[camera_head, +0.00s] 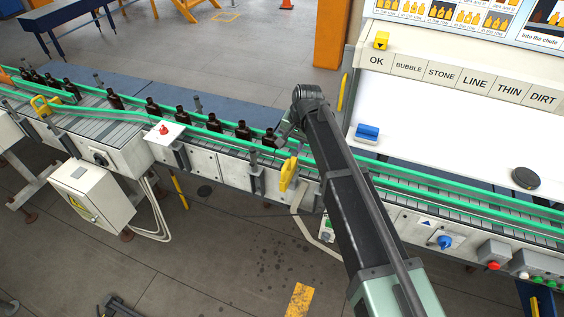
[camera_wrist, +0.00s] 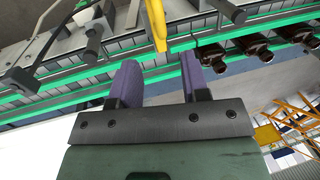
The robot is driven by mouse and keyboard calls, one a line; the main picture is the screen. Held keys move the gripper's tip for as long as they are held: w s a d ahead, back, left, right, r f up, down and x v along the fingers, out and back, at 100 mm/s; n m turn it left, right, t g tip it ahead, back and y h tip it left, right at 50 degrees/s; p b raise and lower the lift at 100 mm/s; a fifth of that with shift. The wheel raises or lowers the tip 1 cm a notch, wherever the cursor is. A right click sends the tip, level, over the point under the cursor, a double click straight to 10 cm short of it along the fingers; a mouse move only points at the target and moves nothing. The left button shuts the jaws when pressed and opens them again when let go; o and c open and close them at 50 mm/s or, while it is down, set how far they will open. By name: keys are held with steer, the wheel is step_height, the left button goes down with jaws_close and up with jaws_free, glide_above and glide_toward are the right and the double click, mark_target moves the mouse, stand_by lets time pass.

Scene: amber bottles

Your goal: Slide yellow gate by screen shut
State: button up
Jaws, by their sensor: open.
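The yellow gate by the screen (camera_head: 288,174) is an upright yellow handle on the near side of the conveyor, just left of my arm. In the wrist view a yellow handle (camera_wrist: 156,24) comes down from the top edge, its lower end just above the gap between my fingers. My gripper (camera_wrist: 160,62) is open, with its two purple fingers apart and nothing between them. In the head view my gripper (camera_head: 284,134) is small and partly hidden at the conveyor, above the gate. I cannot tell whether a finger touches the gate.
Several dark amber bottles (camera_head: 213,123) stand in a row on the conveyor between green rails (camera_head: 420,181), the nearest close to my gripper. Another yellow gate (camera_head: 41,106) is at the far left. A white labelled board (camera_head: 455,82) and a screen (camera_head: 450,13) stand at the right.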

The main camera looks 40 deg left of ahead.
mark_target(286, 164)
steer(key=f+b, duration=0.3)
steer(key=a+f+b, duration=0.1)
steer(key=f+b, duration=0.2)
steer(key=a+f+b, duration=0.1)
steer(key=f+b, duration=0.2)
steer(key=f, duration=0.1)
steer(key=shift+s+f, duration=0.1)
steer(key=shift+s, duration=0.1)
steer(key=shift+r, duration=0.2)
jaws_close()
